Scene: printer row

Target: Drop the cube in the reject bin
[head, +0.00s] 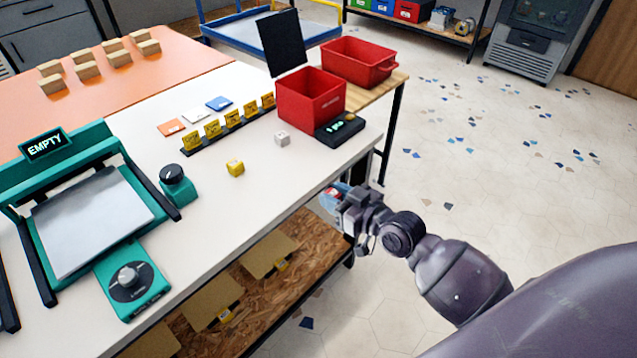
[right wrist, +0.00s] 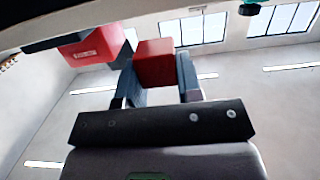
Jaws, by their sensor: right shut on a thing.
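A red cube (right wrist: 155,62) is held between the two fingers of my right gripper (right wrist: 155,80) in the right wrist view. In the head view my right gripper (head: 335,197) is off the front edge of the white table, with the red cube partly hidden between its fingers. A red open bin (head: 305,100) stands at the table's far right end, beyond the gripper. A second red bin (head: 350,68) stands behind it on a wooden surface. I cannot tell which is the reject bin. My left gripper is not in view.
A black device (head: 340,127) with a green display sits before the nearer bin. A row of yellow cards (head: 230,124) and a teal machine (head: 95,220) are farther left.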

